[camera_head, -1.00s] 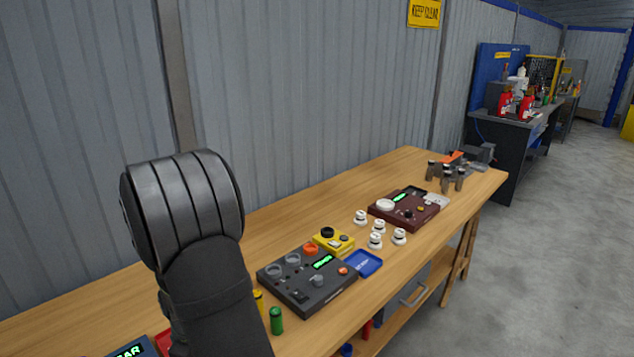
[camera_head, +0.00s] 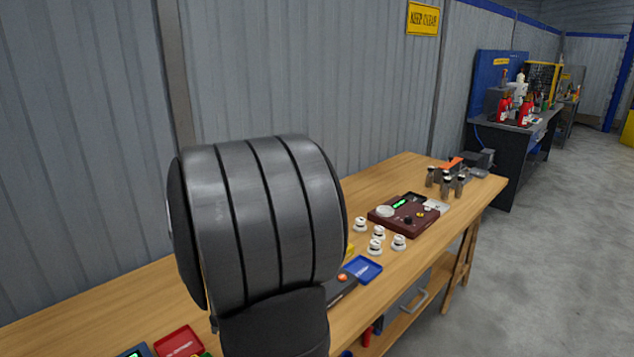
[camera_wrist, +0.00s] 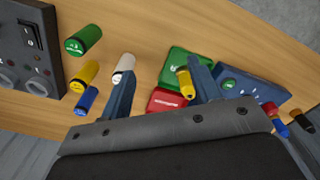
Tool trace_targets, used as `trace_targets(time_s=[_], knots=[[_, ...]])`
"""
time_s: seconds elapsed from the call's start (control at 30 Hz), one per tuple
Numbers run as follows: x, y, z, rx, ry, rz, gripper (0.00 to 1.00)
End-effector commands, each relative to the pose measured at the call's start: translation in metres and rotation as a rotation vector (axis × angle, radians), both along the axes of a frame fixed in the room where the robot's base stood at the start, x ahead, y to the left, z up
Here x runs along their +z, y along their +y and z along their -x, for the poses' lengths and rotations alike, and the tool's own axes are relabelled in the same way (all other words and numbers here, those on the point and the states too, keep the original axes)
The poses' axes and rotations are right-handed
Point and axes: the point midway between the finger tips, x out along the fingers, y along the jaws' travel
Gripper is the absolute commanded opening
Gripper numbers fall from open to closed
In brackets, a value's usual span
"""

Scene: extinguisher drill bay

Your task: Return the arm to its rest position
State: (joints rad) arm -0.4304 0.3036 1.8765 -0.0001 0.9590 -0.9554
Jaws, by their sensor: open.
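My gripper (camera_wrist: 161,74) shows in the wrist view with its two blue-grey fingers spread apart and nothing held between them. It is over the bench top. A white-topped cylinder (camera_wrist: 124,64) stands by the left finger, and a yellow one (camera_wrist: 184,79) by the right finger; I cannot tell whether either touches. In the head view my dark arm fills the lower middle and hides the gripper.
Green (camera_wrist: 187,64) and red (camera_wrist: 168,101) trays lie near the right finger. White knobs (camera_head: 376,246) and a maroon box (camera_head: 404,214) stand farther along the wooden bench.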

Motion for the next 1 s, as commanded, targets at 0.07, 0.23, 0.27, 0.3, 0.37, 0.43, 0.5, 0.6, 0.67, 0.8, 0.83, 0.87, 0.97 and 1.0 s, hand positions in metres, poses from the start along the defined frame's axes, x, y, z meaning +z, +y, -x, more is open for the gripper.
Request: trace_targets(time_s=[0.07,0.23,0.27,0.3,0.37,0.43,0.5,0.6,0.67,0.8,0.83,0.87,0.97,1.0], knots=[[0.001,0.017,-0.003,0.021,0.001,0.000,0.57],[0.006,0.049,-0.006,0.055,0.001,0.001,0.57],[0.007,0.055,-0.007,0.061,0.001,0.000,0.57],[0.008,0.063,-0.007,0.069,0.001,0.000,0.57],[0.009,0.074,-0.007,0.081,0.002,0.001,0.57],[0.011,0.088,-0.007,0.095,0.001,0.001,0.57],[0.013,0.103,-0.007,0.109,0.001,0.000,0.57],[0.015,0.122,-0.005,0.129,0.002,0.001,0.57],[0.017,0.134,-0.003,0.140,0.001,0.000,0.57],[0.020,0.161,0.002,0.168,0.002,0.001,0.57],[0.021,0.167,0.003,0.173,0.001,0.001,0.57],[0.021,0.173,0.005,0.178,0.002,0.001,0.57],[0.023,0.192,0.010,0.198,0.002,0.001,0.57],[0.025,0.200,0.013,0.206,0.002,0.001,0.57]])
